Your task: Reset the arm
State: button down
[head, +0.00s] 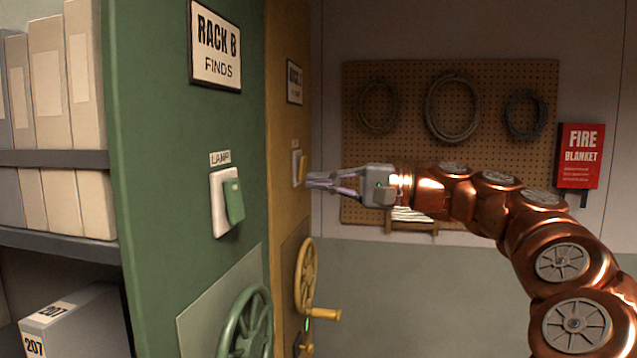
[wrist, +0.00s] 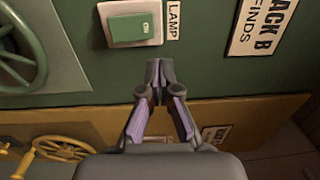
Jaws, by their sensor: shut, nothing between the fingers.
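My copper arm (head: 500,195) reaches in from the right in the head view, stretched out to the left. My gripper (head: 312,181) is shut and empty. In the head view its tips appear close to the yellow lamp switch on the yellow rack; I cannot tell from there whether they touch. In the wrist view my gripper (wrist: 159,66) points towards the green rack panel, just below the green lamp switch (wrist: 131,28). That switch also shows on its white plate in the head view (head: 233,201).
The green rack (head: 170,130) has a green handwheel (head: 246,325). Behind it the yellow rack (head: 287,130) has a yellow handwheel (head: 305,275). Boxes fill shelves at left. A pegboard (head: 405,85) with coiled ropes and a red fire blanket box (head: 581,156) hang on the back wall.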

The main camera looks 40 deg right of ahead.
dwell(0.3)
jog(key=a+f+n+g, duration=0.1)
jog(key=a+f+g, duration=0.2)
jog(key=a+f, duration=0.2)
jog(key=w+a+f+n+g, duration=0.1)
jog(key=a+f, duration=0.4)
jog(key=a, duration=0.5)
jog(key=a+f+n+g, duration=0.3)
jog(key=a+f+g, duration=0.1)
jog(key=a, duration=0.4)
jog(key=shift+w+a+f+g, duration=0.25)
jog(key=shift+f+g, duration=0.15)
jog(key=s+a+f+n+g+h, duration=0.2)
jog(key=s+a+f+g+h, duration=0.15)
jog(key=s+f, duration=0.4)
jog(key=s+a+f+n+g+h, duration=0.2)
jog(key=s+a+f, duration=0.25)
jog(key=f, duration=0.65)
jog(key=s+d+f+n+g+h, duration=0.1)
jog(key=s+d+f+h, duration=0.1)
jog(key=s, duration=0.4)
jog(key=s+d+f+n+g+h, duration=0.1)
jog(key=s+d+f+h, duration=0.2)
jog(key=s+d+f, duration=0.2)
jog(key=shift+s+f+g, duration=0.35)
jog(key=shift+f, duration=0.6)
